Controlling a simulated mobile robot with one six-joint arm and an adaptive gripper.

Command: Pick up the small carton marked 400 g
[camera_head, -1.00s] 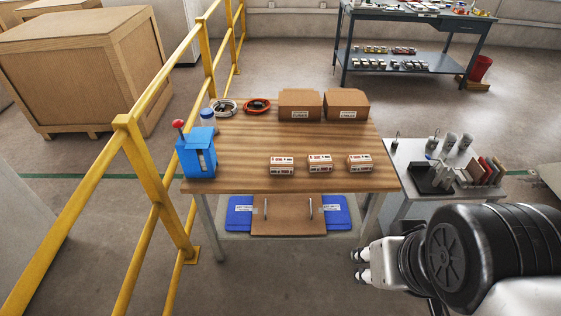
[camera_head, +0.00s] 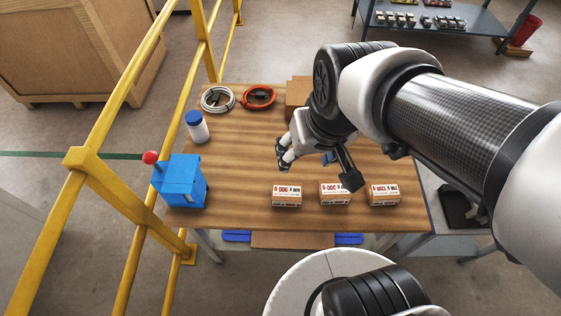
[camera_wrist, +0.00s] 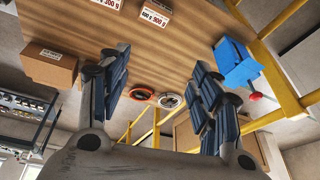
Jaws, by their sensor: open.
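Three small white-and-brown cartons stand in a row along the near side of the wooden table: left (camera_head: 287,195), middle (camera_head: 335,193) and right (camera_head: 384,194). Their weights are too small to read in the head view. In the wrist view the left carton (camera_wrist: 155,14) appears marked 500 g and the middle carton (camera_wrist: 105,3) appears marked 300 g, both cut by the top edge. The right carton is outside that view. My gripper (camera_head: 316,167) is open and empty above the table, behind the left and middle cartons. It also shows in the wrist view (camera_wrist: 160,65).
The table (camera_head: 235,150) also holds a blue device (camera_head: 180,182) with a red knob, a white bottle (camera_head: 197,127), a grey cable coil (camera_head: 217,99) and an orange one (camera_head: 258,97). A larger brown box (camera_head: 297,90) is partly hidden by my arm. A yellow railing (camera_head: 122,175) runs along the left.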

